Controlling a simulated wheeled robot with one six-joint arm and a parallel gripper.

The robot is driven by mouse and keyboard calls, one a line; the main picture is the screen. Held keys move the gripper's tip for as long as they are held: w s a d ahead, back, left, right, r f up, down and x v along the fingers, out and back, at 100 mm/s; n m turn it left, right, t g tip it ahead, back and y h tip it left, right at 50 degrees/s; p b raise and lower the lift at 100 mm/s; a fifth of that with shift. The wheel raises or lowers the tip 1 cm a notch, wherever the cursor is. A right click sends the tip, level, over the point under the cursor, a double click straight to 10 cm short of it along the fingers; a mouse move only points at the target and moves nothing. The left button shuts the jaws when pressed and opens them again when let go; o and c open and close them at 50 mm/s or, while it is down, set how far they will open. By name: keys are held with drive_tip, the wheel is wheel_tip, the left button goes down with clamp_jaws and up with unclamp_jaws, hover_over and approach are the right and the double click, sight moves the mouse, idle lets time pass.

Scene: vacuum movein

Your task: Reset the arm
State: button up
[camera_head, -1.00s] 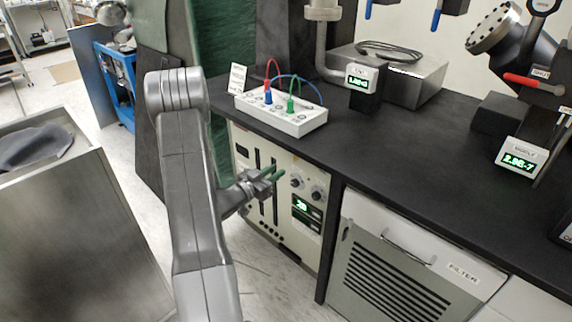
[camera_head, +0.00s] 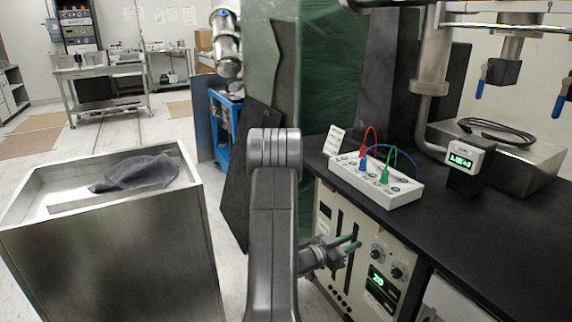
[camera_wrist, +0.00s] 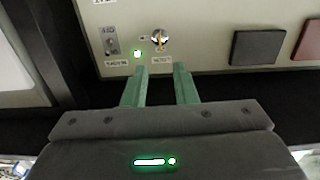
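My gripper (camera_head: 350,245) has green fingers and is in front of the beige rack panel under the bench. In the wrist view the two green fingers (camera_wrist: 160,85) are apart with nothing between them. Beyond their tips is a beige panel (camera_wrist: 200,48) with a toggle switch at the left, a lit green light and a round metal key switch or knob. My arm is raised and bent in the middle of the head view, with the gripper to the right of the forearm.
A black bench (camera_head: 460,215) carries a white box (camera_head: 380,183) with colored plugs and cables, a gauge reading in green (camera_head: 461,160) and a metal box. A steel cart (camera_head: 110,250) with a dark cloth (camera_head: 135,172) stands left. Open floor lies behind the cart.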

sight(379, 231)
drive_tip(key=x, duration=1.1)
drive_tip(key=shift+d+b, duration=0.2)
drive_tip(key=shift+b, duration=0.1)
drive_tip(key=shift+a, duration=0.1)
drive_tip(key=v, duration=1.4)
drive_tip(key=x, duration=1.4)
drive_tip(key=shift+f, duration=0.1)
drive_tip(key=m+b, duration=0.4)
drive_tip(key=m, duration=1.4)
drive_tip(key=shift+b, duration=0.3)
